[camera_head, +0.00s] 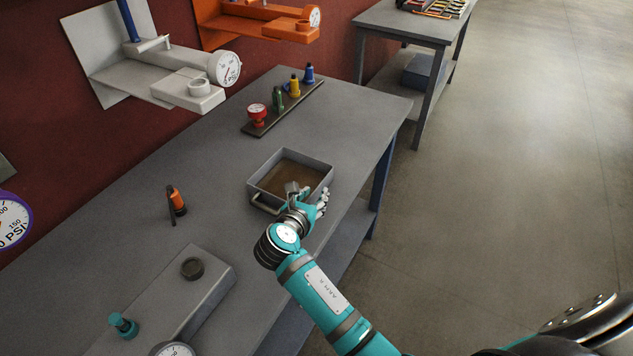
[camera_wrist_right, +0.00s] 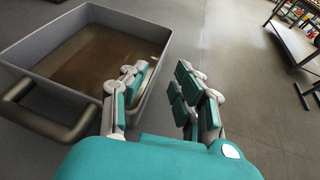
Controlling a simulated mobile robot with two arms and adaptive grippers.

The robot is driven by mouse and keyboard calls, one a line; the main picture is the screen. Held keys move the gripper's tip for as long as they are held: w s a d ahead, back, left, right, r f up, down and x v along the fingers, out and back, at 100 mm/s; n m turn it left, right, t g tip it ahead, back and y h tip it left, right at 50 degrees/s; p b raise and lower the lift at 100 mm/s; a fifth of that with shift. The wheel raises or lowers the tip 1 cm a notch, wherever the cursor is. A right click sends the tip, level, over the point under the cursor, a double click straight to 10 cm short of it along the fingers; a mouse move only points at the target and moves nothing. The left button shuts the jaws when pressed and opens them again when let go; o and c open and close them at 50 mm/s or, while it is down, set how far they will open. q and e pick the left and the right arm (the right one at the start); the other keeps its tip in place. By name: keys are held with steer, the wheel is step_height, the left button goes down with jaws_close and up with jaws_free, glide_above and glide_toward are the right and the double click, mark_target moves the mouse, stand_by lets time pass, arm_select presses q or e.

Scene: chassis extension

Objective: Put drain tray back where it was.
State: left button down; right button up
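The drain tray (camera_head: 309,160) is a grey open box with a brown inside and a bar handle on its near side. It rests on the grey workbench (camera_head: 215,160), close to the bench's right edge. The tray also shows in the right wrist view (camera_wrist_right: 35,48), with its handle (camera_wrist_right: 40,122) at the left. My right gripper (camera_head: 308,203) is at the tray's near right corner. In the right wrist view its fingers (camera_wrist_right: 160,88) are apart, one over the tray's right wall and the other outside it. Contact with the wall cannot be told. My left gripper is out of view.
A dark strip with several coloured fittings (camera_head: 283,107) lies behind the tray. An orange and black tool (camera_head: 176,202) lies to the left. A grey block with a teal knob (camera_head: 123,325) is nearer. A second table (camera_head: 405,22) stands beyond; open floor lies right.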

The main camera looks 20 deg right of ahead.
steer(key=p+v, duration=0.5)
steer(key=v, duration=0.2)
steer(key=shift+r, duration=0.25)
steer(key=shift+s+a+p, duration=0.3)
steer(key=shift+s+p, duration=0.05)
steer(key=shift+s, duration=0.05)
